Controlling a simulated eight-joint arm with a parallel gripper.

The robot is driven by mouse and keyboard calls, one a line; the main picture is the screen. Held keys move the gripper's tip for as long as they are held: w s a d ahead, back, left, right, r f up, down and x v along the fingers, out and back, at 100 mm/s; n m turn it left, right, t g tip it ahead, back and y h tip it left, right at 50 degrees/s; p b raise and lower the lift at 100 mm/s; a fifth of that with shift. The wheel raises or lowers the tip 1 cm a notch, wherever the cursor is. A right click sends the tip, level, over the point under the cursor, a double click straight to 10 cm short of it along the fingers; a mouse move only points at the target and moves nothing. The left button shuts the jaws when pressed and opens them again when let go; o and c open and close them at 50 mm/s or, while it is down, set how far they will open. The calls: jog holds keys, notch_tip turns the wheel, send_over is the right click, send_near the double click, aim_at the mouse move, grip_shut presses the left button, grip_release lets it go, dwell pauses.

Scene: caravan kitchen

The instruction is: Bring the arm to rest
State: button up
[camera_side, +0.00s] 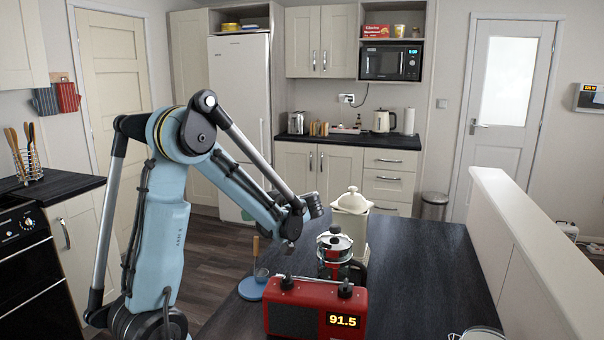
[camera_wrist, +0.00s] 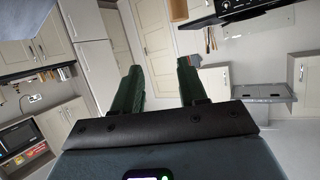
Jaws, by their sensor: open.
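My gripper (camera_wrist: 160,68) shows in the wrist view as two dark green fingers, parallel and well apart, with nothing between them. Past them is the cream panelled door (camera_wrist: 150,35). In the side view my pale blue arm rises at the left, bends at a high elbow and slopes down to the right. Its end is in the air near the left edge of the dark worktop, above and left of the coffee press. The fingers are hard to make out there.
On the dark worktop (camera_side: 420,265) stand a red radio (camera_side: 295,308), a coffee press (camera_side: 335,243), a cream lidded jar (camera_side: 351,223) and a blue round stand (camera_side: 252,289) with a wooden-handled tool. A white ledge (camera_side: 530,250) bounds the right. The worktop's right half is mostly clear.

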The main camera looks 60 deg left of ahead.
jog(key=w+r+m+t+h, duration=0.1)
jog(key=w+m+t, duration=0.8)
jog(key=t, duration=0.2)
notch_tip(320, 180, down, 9)
jog(key=shift+s, duration=0.2)
dwell(0.5)
dwell(0.7)
